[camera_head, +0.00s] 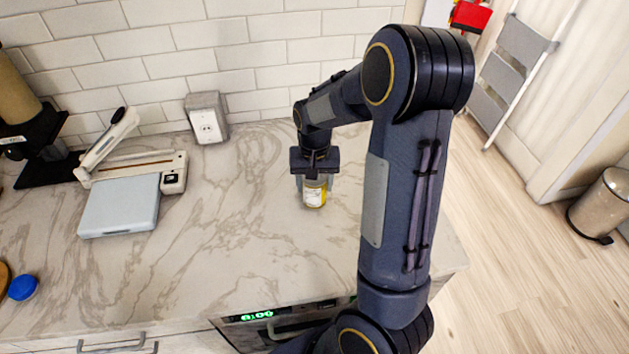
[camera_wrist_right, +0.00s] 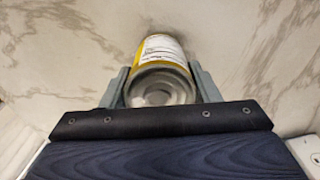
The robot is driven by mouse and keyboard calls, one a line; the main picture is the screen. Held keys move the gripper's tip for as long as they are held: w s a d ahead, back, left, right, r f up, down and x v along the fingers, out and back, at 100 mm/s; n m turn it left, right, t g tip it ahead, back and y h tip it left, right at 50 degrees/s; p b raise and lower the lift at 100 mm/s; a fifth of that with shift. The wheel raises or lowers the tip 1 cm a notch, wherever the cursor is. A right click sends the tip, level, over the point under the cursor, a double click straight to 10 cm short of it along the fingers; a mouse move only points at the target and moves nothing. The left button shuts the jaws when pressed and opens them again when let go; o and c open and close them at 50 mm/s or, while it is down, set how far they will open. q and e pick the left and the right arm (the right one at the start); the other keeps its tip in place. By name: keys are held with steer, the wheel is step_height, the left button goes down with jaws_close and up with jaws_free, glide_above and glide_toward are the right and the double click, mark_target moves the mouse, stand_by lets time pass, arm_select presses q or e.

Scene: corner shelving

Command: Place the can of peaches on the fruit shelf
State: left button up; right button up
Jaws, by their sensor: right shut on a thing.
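A can with a yellow and white label (camera_head: 314,194) is upright at the marble counter, below my right gripper (camera_head: 315,183). In the right wrist view the can (camera_wrist_right: 160,72) shows its round metal end and part of its label, between the two grey fingers of my right gripper (camera_wrist_right: 160,88). The gripper is shut on the can. I cannot tell whether the can's bottom touches the counter. The label is too small to read. No fruit shelf is in view. My left gripper is not in view.
A paper trimmer (camera_head: 120,205) and a dark stand (camera_head: 45,165) are on the counter's left. A blue cap (camera_head: 22,287) lies front left. The counter's middle is clear. A ladder (camera_head: 515,70) and a bin (camera_head: 603,205) stand right.

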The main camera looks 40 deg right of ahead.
steer(key=shift+f, duration=0.1)
steer(key=o, duration=1.2)
